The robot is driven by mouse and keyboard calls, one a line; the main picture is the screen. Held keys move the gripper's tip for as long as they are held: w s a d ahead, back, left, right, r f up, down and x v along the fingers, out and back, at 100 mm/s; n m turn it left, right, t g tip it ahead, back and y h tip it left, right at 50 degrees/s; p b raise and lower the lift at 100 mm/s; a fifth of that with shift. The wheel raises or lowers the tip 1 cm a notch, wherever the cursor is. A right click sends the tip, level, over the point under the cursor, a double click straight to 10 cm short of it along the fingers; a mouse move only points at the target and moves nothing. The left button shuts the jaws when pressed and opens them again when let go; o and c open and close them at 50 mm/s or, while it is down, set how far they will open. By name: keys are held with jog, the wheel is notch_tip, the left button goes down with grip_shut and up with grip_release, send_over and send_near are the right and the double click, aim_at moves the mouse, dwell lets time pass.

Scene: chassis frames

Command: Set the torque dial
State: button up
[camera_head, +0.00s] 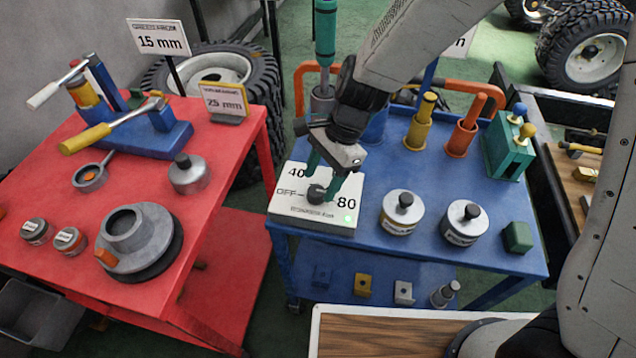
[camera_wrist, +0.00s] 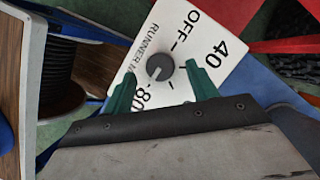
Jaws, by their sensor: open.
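The torque dial is a dark round knob (camera_head: 316,194) on a white panel box (camera_head: 290,207) marked OFF, 40 and 80, at the near left of the blue cart. In the wrist view the knob (camera_wrist: 160,67) lies between the spread fingertips (camera_wrist: 160,76), with a gap on each side. I cannot tell clearly which mark the knob points to.
Two silver canisters (camera_head: 402,211) (camera_head: 464,222) and a green block (camera_head: 517,237) stand right of the panel on the blue cart (camera_head: 380,177). Orange and yellow posts stand behind. A red table (camera_head: 215,235) with clamps and tins is at left.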

jog(key=shift+x, duration=1.05)
jog(key=c, duration=1)
